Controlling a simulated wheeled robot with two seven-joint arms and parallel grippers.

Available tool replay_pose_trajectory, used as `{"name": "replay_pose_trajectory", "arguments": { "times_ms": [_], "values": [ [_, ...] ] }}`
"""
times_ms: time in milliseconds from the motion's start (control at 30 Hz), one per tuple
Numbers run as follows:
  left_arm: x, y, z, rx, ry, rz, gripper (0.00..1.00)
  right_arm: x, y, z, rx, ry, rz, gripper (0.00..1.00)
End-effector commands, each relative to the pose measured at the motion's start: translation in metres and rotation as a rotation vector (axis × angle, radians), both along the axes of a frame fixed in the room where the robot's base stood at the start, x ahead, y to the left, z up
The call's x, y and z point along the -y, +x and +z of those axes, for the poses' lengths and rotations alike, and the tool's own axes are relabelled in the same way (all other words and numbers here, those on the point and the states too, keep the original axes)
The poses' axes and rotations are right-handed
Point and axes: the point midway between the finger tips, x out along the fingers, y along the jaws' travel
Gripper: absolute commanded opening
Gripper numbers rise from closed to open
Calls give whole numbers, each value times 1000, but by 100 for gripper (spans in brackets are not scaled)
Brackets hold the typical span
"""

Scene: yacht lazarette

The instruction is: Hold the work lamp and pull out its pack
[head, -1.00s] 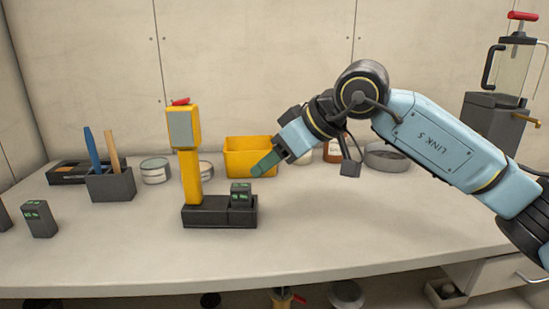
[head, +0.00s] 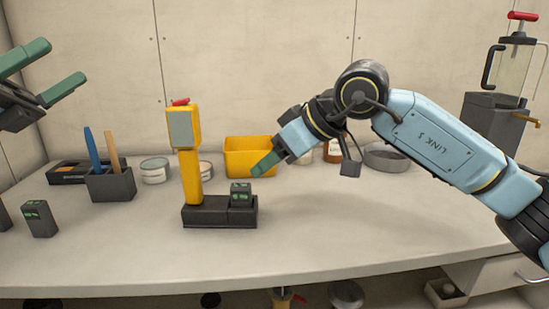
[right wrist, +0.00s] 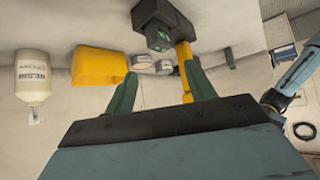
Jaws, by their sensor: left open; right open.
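The yellow work lamp (head: 191,150) stands upright on its black base (head: 205,217) near the middle of the bench. Its dark pack (head: 241,195), with green marks on top, sits in the right end of the base. My right gripper (head: 265,165) is open and empty, just above and to the right of the pack, apart from it. In the right wrist view its two green fingers (right wrist: 162,95) are spread, with the pack (right wrist: 158,38) and the lamp (right wrist: 185,68) beyond them. My left gripper (head: 55,75) is open and empty at the upper left, high above the bench.
A similar dark pack (head: 39,219) stands at the left front. A dark holder (head: 111,185) with two handled tools, a tin (head: 155,171) and a yellow bin (head: 248,153) are behind the lamp. A jug-like device (head: 512,75) is at the right. The front bench top is clear.

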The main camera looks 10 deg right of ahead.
Motion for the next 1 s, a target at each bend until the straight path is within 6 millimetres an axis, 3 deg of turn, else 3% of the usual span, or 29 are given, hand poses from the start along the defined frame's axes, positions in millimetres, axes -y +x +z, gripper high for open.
{"name": "replay_pose_trajectory", "arguments": {
  "times_ms": [200,500,700,1000],
  "values": [
    [58,27,-89,71,327,29,87,0,0,0,0,0,0,55],
    [109,35,-210,209,734,-26,87,0,0,0,0,0,0,55],
    [120,32,-251,270,867,-69,87,0,0,0,0,0,0,55],
    [140,37,-265,284,892,-82,87,0,0,0,0,0,0,55]
  ]
}}
